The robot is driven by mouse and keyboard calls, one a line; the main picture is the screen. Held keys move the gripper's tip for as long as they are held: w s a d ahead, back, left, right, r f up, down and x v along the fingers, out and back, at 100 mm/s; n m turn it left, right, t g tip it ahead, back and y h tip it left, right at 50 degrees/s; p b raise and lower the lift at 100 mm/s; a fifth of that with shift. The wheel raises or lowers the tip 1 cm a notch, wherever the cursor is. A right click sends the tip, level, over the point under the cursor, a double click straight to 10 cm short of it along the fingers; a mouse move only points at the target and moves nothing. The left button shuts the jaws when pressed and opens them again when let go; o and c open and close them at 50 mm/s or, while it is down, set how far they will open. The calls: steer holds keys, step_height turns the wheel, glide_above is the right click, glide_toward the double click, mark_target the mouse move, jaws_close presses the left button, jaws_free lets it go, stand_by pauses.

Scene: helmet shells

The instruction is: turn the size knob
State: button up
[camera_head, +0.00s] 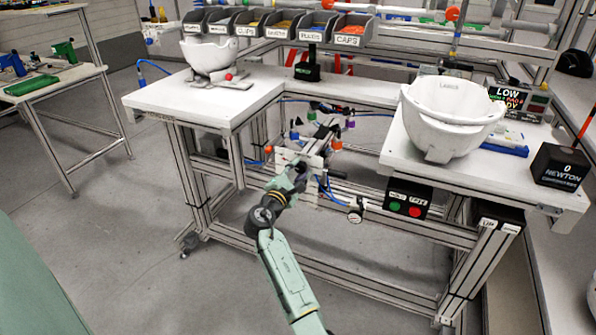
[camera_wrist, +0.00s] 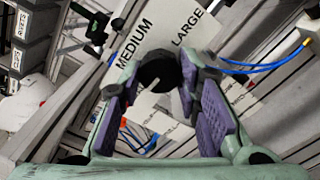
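The size knob (camera_wrist: 158,70) is round and black. It sits on a white plate (camera_wrist: 205,20) that carries the words MEDIUM and LARGE, tilted in the wrist view. My gripper (camera_wrist: 159,80) has its two purple-padded fingers on either side of the knob, with the dark tips appearing to touch it. The lower part of the plate is partly hidden behind the fingers. In the head view my gripper (camera_head: 298,172) is at the front of the white fixture (camera_head: 312,152) between the two bench tops, and hides the knob there.
White helmet shells stand on the left bench (camera_head: 212,58) and the right bench (camera_head: 450,115). A box with green and red buttons (camera_head: 408,199) hangs under the right bench edge. Blue hoses (camera_wrist: 265,66) and a gauge (camera_head: 355,215) are close to the fixture. The floor at left is clear.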

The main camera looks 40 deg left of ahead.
steer(key=o, duration=0.5)
steer(key=shift+c, duration=0.2)
steer(key=v, duration=1.2)
steer(key=shift+r, duration=0.1)
